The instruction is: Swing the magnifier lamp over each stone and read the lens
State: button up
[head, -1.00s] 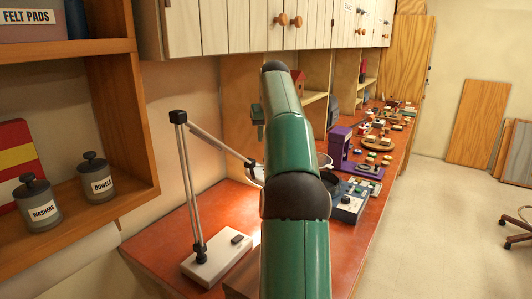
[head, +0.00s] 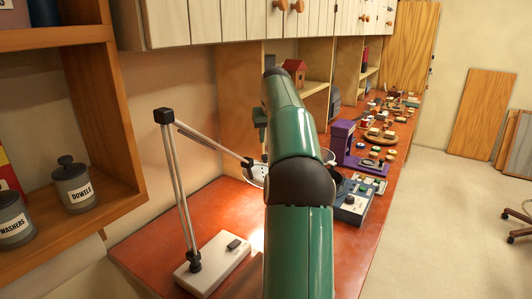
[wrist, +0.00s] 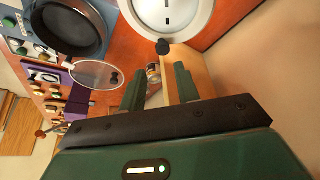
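The magnifier lamp stands on the red-brown bench, with a white base (head: 213,262) and a jointed arm (head: 172,165) in the head view. Its white head (head: 254,174) shows just left of my arm, partly hidden. In the wrist view the white round lamp head (wrist: 172,12) is at the top, with a black knob (wrist: 162,46) at its lower rim. My gripper (wrist: 160,80) is below the knob, its two dark green fingers apart with a gap between them. In the head view my gripper is mostly hidden. I cannot tell which small pieces are the stones.
A blue unit (head: 352,203) with small round parts and a purple stand (head: 343,143) are right of my arm. A dark round dish (wrist: 75,25) and a clear disc (wrist: 97,74) show in the wrist view. A wooden shelf (head: 110,120) juts in at left.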

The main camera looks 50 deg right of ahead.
aim_at(265, 156)
jog(key=x, duration=0.8)
jog(key=shift+w+a, duration=0.2)
jog(key=shift+w, duration=0.1)
jog(key=shift+d+f, duration=0.15)
jog(key=shift+f, duration=0.2)
jog(key=shift+w+f, duration=0.1)
jog(key=shift+c, duration=0.4)
grip_shut()
